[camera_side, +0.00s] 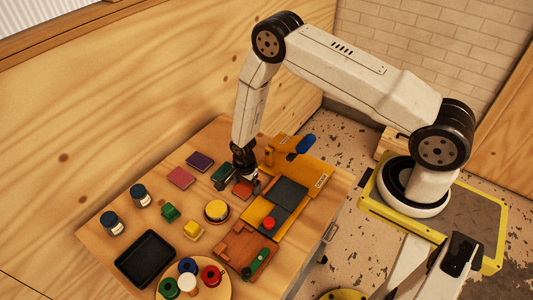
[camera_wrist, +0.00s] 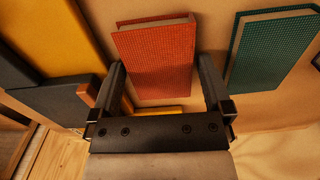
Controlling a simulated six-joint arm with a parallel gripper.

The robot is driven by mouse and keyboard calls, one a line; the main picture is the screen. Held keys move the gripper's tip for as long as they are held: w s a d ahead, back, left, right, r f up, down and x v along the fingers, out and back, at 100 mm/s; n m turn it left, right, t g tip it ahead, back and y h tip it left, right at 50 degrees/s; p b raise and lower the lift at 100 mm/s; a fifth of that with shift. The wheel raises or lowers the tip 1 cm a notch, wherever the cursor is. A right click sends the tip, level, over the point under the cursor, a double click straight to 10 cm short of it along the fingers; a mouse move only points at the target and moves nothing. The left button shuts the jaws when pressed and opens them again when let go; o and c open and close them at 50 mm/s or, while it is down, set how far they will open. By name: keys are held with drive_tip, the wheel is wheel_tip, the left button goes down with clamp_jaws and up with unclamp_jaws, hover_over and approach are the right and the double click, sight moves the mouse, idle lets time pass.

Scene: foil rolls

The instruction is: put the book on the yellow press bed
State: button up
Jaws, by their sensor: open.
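A red book (camera_side: 242,189) lies on the table beside the press. It also shows in the wrist view (camera_wrist: 155,60), between my two fingers. My gripper (camera_side: 247,172) is just above the red book, open, with a finger (camera_wrist: 161,66) on either side of it. I cannot tell whether the fingers touch it. The yellow press bed (camera_side: 257,212) is just right of the book, with dark grey plates on part of it. It also shows at the upper left of the wrist view (camera_wrist: 65,28). Which book is meant cannot be told from the pictures.
A green book (camera_side: 221,172) lies close by. Purple (camera_side: 199,161) and pink (camera_side: 181,177) books are further left. A red knob (camera_side: 268,223) stands by the grey plates. A round yellow item (camera_side: 216,210), a black tray (camera_side: 147,259) and a round board of rolls fill the front.

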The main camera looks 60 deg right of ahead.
drive_tip(key=shift+c, duration=0.2)
drive_tip(key=c, duration=1.1)
drive_tip(key=shift+r, duration=0.1)
drive_tip(key=shift+r, duration=1)
drive_tip(key=s+r, duration=0.3)
drive_tip(key=s, duration=0.1)
drive_tip(key=s+r, duration=0.4)
drive_tip(key=s, duration=0.1)
drive_tip(key=s+r, duration=0.3)
drive_tip(key=s, duration=0.2)
drive_tip(key=shift+r, duration=0.4)
